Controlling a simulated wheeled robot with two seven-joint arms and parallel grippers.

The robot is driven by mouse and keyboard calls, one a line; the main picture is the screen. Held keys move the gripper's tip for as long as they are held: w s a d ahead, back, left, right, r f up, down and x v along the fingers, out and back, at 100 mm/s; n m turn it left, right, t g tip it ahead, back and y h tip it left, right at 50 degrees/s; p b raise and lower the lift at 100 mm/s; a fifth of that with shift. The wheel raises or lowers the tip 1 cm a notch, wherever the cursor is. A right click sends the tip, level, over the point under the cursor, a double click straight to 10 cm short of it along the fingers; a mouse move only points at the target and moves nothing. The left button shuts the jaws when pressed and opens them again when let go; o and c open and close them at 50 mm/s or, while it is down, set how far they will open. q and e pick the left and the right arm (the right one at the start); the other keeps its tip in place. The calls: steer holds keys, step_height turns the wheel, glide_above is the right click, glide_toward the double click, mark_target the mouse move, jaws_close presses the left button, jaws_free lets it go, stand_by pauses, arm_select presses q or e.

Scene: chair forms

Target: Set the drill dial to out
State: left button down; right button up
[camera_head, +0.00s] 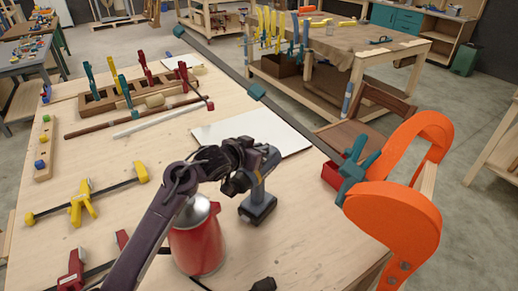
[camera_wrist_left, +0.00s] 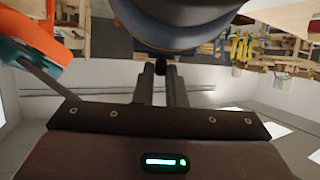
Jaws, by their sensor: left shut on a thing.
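The cordless drill (camera_head: 262,198) stands upright on the workbench, blue-grey with a dark battery base. My left arm reaches over from the lower left, and my left gripper (camera_head: 238,180) is at the drill's upper body, which it largely hides. In the left wrist view my two fingers (camera_wrist_left: 161,84) are close together with a small black part between them, against a large dark blue rounded body (camera_wrist_left: 185,22). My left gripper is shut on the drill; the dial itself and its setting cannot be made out. My right gripper is not in view.
A red canister (camera_head: 197,242) stands close to the left of the drill, beside my arm. An orange chair form (camera_head: 400,220) with a teal clamp (camera_head: 355,170) is at the right edge. A white board (camera_head: 250,130) lies behind. Several clamps (camera_head: 82,203) lie at left.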

arm_select(q)
steer(key=shift+s+d+f+n+t+y+b, duration=0.15)
steer(key=shift+n+t+y+b, duration=0.15)
steer(key=shift+n+y+b, duration=0.25)
steer(key=shift+s+d+f+n+t+y+b, duration=0.15)
steer(key=shift+n+t+y+b, duration=0.15)
steer(key=shift+n+y+b, duration=0.2)
steer(key=shift+d+n+t+y+b, duration=0.2)
steer(key=shift+n+t+y+b, duration=0.1)
steer(key=shift+n+y+b, duration=0.5)
steer(key=shift+d+r+n+y+b, duration=0.15)
steer(key=shift+n+y+b, duration=0.4)
steer(key=shift+y, duration=0.2)
steer(key=shift+d+r+n+y, duration=0.1)
steer(key=shift+r+n+y, duration=0.05)
steer(key=shift+n+y, duration=0.5)
steer(key=shift+d+n+t+y, duration=0.1)
steer(key=shift+n+t+y, duration=0.2)
steer(key=shift+n+y, duration=0.35)
steer(key=shift+y, duration=0.3)
steer(key=c, duration=1.5)
jaws_free()
